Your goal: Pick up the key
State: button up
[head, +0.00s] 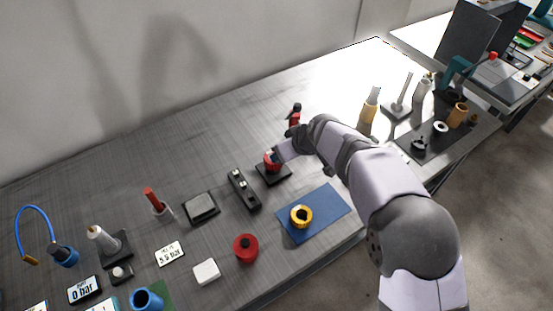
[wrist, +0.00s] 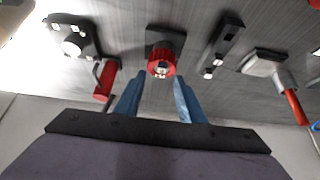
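A round red part with a small silver piece (wrist: 161,68) in its middle stands on a black square base. I cannot tell whether that silver piece is the key; no other clear key shape shows. In the head view, the red part (head: 271,161) is partly hidden by my gripper (head: 278,155). In the wrist view, my gripper (wrist: 157,84) has its two blue fingers apart with nothing between them. The red part lies just beyond the fingertips, roughly in line with the gap. It looks close, but I cannot tell whether anything touches.
A red-handled part (wrist: 105,80) stands close beside the left finger. A black bar with buttons (head: 243,189) and a grey square box (head: 201,208) are near. A blue mat (head: 325,210) bears a yellow ring (head: 301,216). The table's back left is clear.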

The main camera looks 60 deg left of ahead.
jog(key=shift+f, duration=0.1)
jog(key=shift+s+p+x, duration=0.2)
jog(key=shift+p+x, duration=1.25)
jog(key=shift+x, duration=1)
jog(key=shift+d+f, duration=0.1)
grip_shut()
